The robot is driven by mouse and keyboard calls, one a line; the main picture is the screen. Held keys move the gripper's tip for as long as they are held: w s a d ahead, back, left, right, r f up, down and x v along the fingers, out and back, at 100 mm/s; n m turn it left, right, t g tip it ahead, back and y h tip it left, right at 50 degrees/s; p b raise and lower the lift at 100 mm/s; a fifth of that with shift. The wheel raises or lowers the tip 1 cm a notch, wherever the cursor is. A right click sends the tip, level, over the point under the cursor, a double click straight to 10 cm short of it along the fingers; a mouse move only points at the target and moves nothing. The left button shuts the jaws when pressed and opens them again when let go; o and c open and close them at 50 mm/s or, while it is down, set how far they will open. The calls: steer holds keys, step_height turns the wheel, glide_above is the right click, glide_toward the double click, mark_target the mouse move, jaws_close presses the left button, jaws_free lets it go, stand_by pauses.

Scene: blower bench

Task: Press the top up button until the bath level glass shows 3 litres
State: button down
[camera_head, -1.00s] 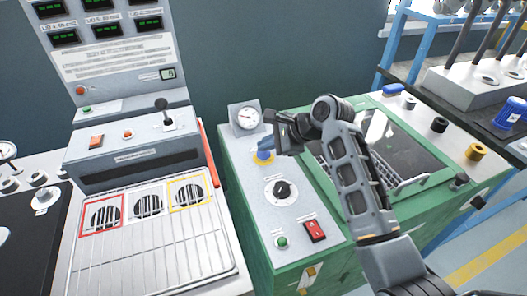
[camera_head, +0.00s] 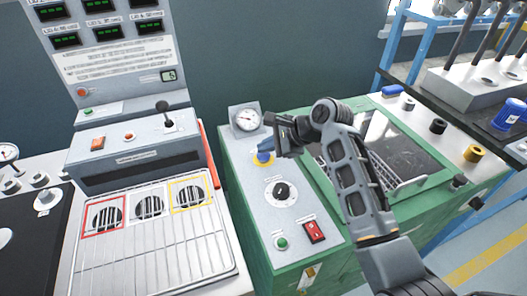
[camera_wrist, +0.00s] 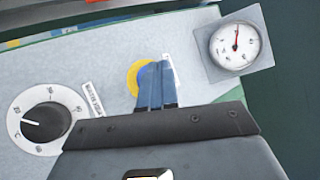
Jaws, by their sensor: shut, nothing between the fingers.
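A round dial gauge (camera_head: 246,118) stands just behind the button. A black temperature knob (camera_head: 281,191), a green button (camera_head: 281,242) and a red rocker switch (camera_head: 313,231) are nearer the front. The open bath (camera_head: 398,150) lies right, partly behind my arm.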

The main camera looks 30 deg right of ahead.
mark_target(266, 155)
steer(key=shift+r+p, duration=0.55)
step_height(266, 155, up, 3)
steer(key=p, duration=0.3)
steer(key=shift+r, duration=1)
stand_by(1.9)
